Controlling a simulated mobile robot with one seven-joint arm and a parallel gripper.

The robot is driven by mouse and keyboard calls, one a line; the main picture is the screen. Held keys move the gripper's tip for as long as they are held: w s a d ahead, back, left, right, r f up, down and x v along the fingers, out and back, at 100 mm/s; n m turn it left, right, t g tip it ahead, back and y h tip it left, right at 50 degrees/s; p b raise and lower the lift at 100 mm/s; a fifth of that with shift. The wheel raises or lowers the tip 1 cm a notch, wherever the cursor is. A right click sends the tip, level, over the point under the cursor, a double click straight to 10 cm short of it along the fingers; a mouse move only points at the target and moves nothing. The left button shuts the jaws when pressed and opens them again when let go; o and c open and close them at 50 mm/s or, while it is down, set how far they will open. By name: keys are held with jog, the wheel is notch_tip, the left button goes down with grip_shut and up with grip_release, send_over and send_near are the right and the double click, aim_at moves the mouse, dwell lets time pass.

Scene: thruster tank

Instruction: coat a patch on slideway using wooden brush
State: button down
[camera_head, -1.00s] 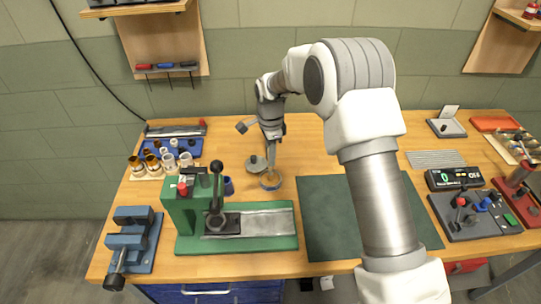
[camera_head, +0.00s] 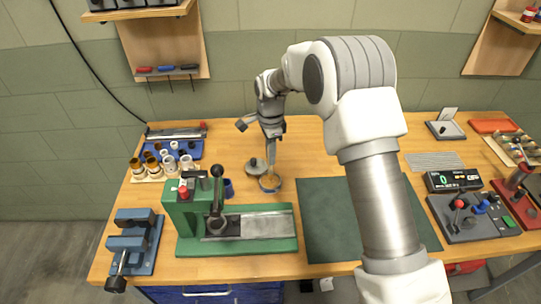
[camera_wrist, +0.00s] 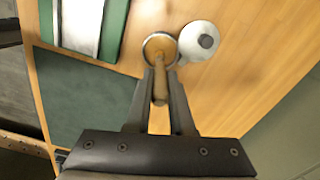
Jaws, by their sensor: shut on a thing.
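The wooden brush (camera_wrist: 160,90) is between the fingers of my gripper (camera_wrist: 160,77), which is shut on its handle. The brush points down into a small open round tin (camera_wrist: 147,44); its bristles cannot be made out. The tin also shows in the head view (camera_head: 270,185), behind the slideway, with my gripper (camera_head: 271,158) above it. The slideway (camera_head: 266,224) is a grey metal strip on the green press base. Part of it shows at the top left of the wrist view (camera_wrist: 82,22).
A round grey lid with a knob (camera_wrist: 200,40) lies beside the tin. The green press (camera_head: 186,208) stands left on the slideway's base. A dark green mat (camera_head: 325,215) lies to the right, bare where visible. Several small jars (camera_head: 160,160) stand at the back left.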

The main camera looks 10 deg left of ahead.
jog(key=shift+r+p, duration=1.2)
jog(key=shift+r, duration=1.4)
